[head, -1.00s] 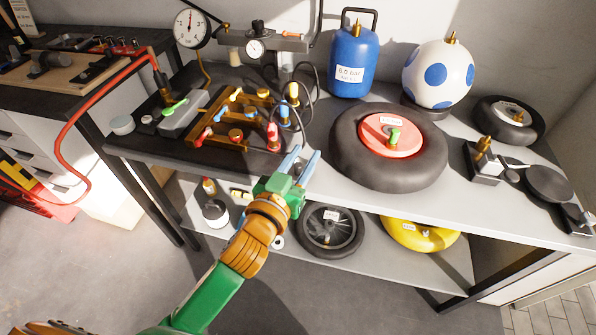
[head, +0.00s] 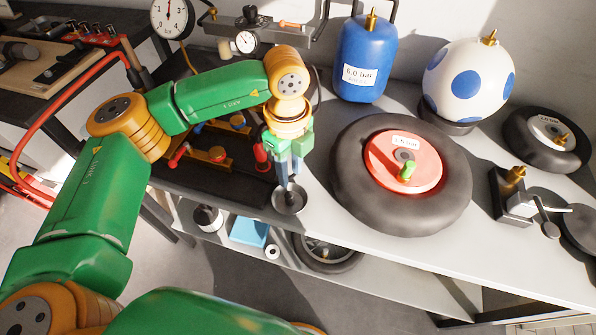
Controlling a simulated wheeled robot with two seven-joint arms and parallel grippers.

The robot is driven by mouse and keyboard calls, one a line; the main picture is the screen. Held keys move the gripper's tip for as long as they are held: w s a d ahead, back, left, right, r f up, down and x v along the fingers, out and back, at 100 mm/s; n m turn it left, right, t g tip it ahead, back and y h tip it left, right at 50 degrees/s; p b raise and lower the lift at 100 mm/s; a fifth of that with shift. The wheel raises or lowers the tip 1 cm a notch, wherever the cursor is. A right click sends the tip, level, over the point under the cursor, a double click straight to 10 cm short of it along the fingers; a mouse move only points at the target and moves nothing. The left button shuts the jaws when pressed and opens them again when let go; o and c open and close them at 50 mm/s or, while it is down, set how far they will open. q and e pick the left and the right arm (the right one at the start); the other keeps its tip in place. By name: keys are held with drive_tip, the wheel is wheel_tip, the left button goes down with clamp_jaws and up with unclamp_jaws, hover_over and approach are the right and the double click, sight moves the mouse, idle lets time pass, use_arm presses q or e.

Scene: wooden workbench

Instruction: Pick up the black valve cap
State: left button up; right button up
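My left gripper (head: 287,182) points straight down over a small round grey dish (head: 290,203) at the front edge of the workbench (head: 440,245). Its fingertips are at or just above the dish. The fingers look close together, but I cannot tell whether they are open or shut. I cannot make out the black valve cap; the fingers cover part of the dish. A large tyre with a red hub (head: 375,165) lies to the right, with a green-topped valve (head: 407,171). My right gripper is not in view.
A rack with coloured valve pieces (head: 212,153) is partly hidden behind my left arm. A blue tank (head: 364,60), a spotted ball (head: 468,82) and a small tyre (head: 546,140) stand behind. A lower shelf holds a wheel (head: 328,250).

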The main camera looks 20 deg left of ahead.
sight(289, 195)
use_arm(q)
drive_tip(key=shift+s+f, duration=0.1)
drive_tip(key=shift+f, duration=0.3)
drive_tip(key=shift+s+f+p, duration=0.85)
drive_tip(key=shift+f+p, duration=0.25)
wheel_tip(289, 195, down, 3)
drive_tip(key=shift+s+r, duration=0.15)
drive_tip(key=shift+s+f, duration=0.15)
drive_tip(key=shift+f, duration=0.1)
drive_tip(key=shift+w+f, duration=0.1)
drive_tip(key=shift+w, duration=0.15)
drive_tip(key=c, duration=0.4)
drive_tip(key=shift+w, duration=0.25)
clamp_jaws()
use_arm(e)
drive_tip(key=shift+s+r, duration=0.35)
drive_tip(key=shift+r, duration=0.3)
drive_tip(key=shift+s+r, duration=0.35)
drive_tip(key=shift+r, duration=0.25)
